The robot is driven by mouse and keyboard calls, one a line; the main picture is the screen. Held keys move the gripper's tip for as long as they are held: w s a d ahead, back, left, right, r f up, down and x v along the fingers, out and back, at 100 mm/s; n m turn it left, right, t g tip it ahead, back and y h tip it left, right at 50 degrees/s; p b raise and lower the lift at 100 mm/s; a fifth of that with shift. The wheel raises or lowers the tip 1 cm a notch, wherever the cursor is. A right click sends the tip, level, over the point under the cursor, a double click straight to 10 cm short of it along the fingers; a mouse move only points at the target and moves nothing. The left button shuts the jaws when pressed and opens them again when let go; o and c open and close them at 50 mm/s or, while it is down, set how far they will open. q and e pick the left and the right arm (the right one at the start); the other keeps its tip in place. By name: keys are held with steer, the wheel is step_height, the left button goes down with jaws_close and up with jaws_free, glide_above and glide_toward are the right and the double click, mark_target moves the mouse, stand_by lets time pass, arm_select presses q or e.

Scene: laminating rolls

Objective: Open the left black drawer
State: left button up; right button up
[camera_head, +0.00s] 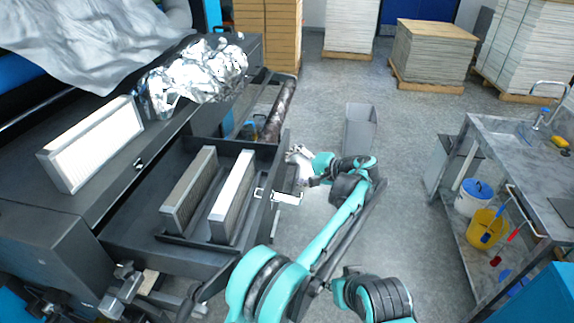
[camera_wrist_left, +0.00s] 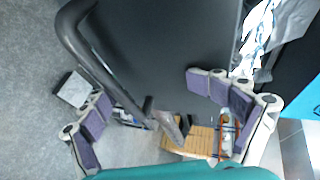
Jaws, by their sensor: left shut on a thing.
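The black drawer (camera_head: 150,222) stands pulled out from the dark machine on the left in the head view. Two pale framed panels, a left one (camera_head: 188,187) and a right one (camera_head: 232,195), stand upright inside it. My left gripper (camera_head: 299,160) is at the far end of the drawer's front. In the left wrist view, the dark curved handle (camera_wrist_left: 88,52) runs from the black drawer front (camera_wrist_left: 165,45) down between the fingers of my left gripper (camera_wrist_left: 165,115), which is shut on it. The exact contact is hard to see. My right gripper is not in view.
Another framed panel (camera_head: 92,145) stands on the machine top near crumpled foil (camera_head: 197,72). A grey bin (camera_head: 360,128) stands on the floor beyond my arm. A metal sink table (camera_head: 510,165) is on the right. The floor between is clear.

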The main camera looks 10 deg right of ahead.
arm_select(q)
steer(key=shift+s+d+r, duration=0.3)
steer(key=shift+r, duration=0.2)
steer(key=shift+s+d+r, duration=0.3)
steer(key=shift+r, duration=0.15)
steer(key=shift+s+d, duration=0.35)
steer(key=shift+c, duration=0.2)
steer(key=shift+s+d+r, duration=0.2)
steer(key=shift+s+r, duration=0.1)
steer(key=shift+s, duration=0.25)
steer(key=shift+s+d+r, duration=0.2)
steer(key=shift+s+r, duration=0.05)
steer(key=shift+s, duration=0.3)
steer(key=c, duration=1)
steer(key=s+d, duration=0.1)
steer(key=d, duration=0.1)
steer(key=s+d+p, duration=0.1)
steer(key=s+d, duration=0.1)
steer(key=shift+r, duration=0.1)
steer(key=shift+c, duration=0.2)
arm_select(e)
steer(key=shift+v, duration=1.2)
arm_select(q)
steer(key=shift+a+p, duration=0.1)
steer(key=shift+p, duration=0.3)
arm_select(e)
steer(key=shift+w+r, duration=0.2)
